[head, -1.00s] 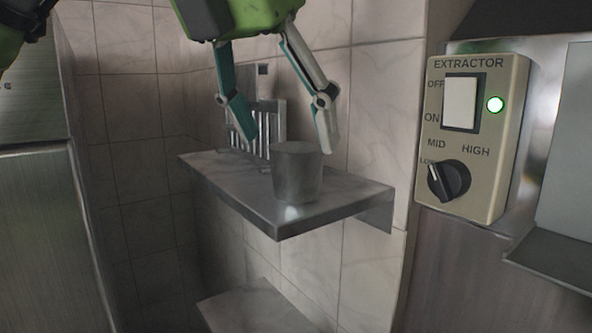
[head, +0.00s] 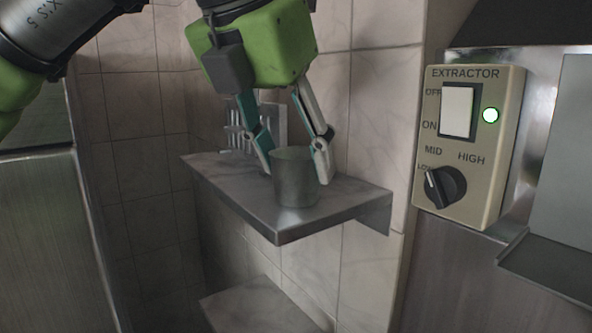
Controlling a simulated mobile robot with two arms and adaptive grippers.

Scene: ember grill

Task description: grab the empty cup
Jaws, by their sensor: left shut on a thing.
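The cup (head: 295,180) is a plain grey metal cup standing upright on a small metal wall shelf (head: 225,180), close to its front edge. Its inside is barely visible from here. My left gripper (head: 294,165) comes down from above with one finger on each side of the cup near its rim, and it is shut on the cup. The cup still appears to rest on the shelf. My right gripper is not in view.
A slotted metal rack (head: 273,118) is at the back of the shelf against the tiled wall. An extractor control box (head: 468,145) with a switch and knob is on the right. A lower shelf (head: 262,305) lies below. A steel panel (head: 45,230) stands at left.

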